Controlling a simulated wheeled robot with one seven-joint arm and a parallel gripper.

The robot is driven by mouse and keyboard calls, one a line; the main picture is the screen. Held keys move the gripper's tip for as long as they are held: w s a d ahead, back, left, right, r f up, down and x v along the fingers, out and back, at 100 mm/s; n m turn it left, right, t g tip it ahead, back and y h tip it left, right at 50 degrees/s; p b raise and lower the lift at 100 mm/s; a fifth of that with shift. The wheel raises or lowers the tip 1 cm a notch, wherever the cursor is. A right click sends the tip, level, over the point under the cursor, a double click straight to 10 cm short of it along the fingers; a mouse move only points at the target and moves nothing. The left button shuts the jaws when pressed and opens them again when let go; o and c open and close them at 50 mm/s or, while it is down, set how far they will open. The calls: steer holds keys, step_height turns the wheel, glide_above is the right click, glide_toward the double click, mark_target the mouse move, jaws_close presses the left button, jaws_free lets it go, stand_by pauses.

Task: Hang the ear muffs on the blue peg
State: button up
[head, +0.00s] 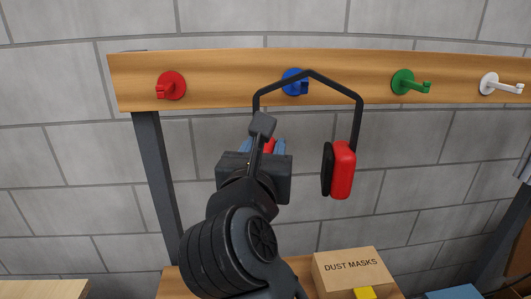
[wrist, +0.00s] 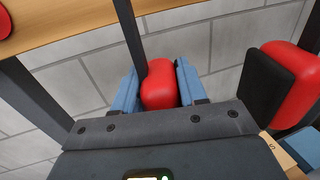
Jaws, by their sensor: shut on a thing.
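The ear muffs (head: 343,170) have red cups and a thin black headband. My gripper (head: 265,147) is shut on the left cup, which is mostly hidden behind it in the head view. In the wrist view the red cup (wrist: 159,86) sits between the blue finger pads of my gripper (wrist: 157,88). The other cup (wrist: 285,85) hangs free at the right. The blue peg (head: 295,82) is on the wooden board. In the head view the headband's top crosses just above and in front of it. I cannot tell whether the band touches the peg.
The wooden board (head: 220,78) also carries a red peg (head: 170,86) at left, a green peg (head: 408,82) and a white peg (head: 498,83) at right. A box labelled DUST MASKS (head: 350,270) stands on the bench below. A dark post (head: 155,180) supports the board.

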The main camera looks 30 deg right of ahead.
steer(key=shift+w+a+x, duration=0.1)
steer(key=shift+a+x, duration=0.05)
steer(key=shift+x, duration=0.65)
steer(key=shift+w+a+x, duration=0.15)
steer(key=shift+x, duration=0.65)
steer(key=shift+w+d+f, duration=0.25)
steer(key=shift+w+f, duration=0.35)
steer(key=shift+f, duration=0.05)
steer(key=o, duration=1.3)
steer(key=shift+f, duration=0.1)
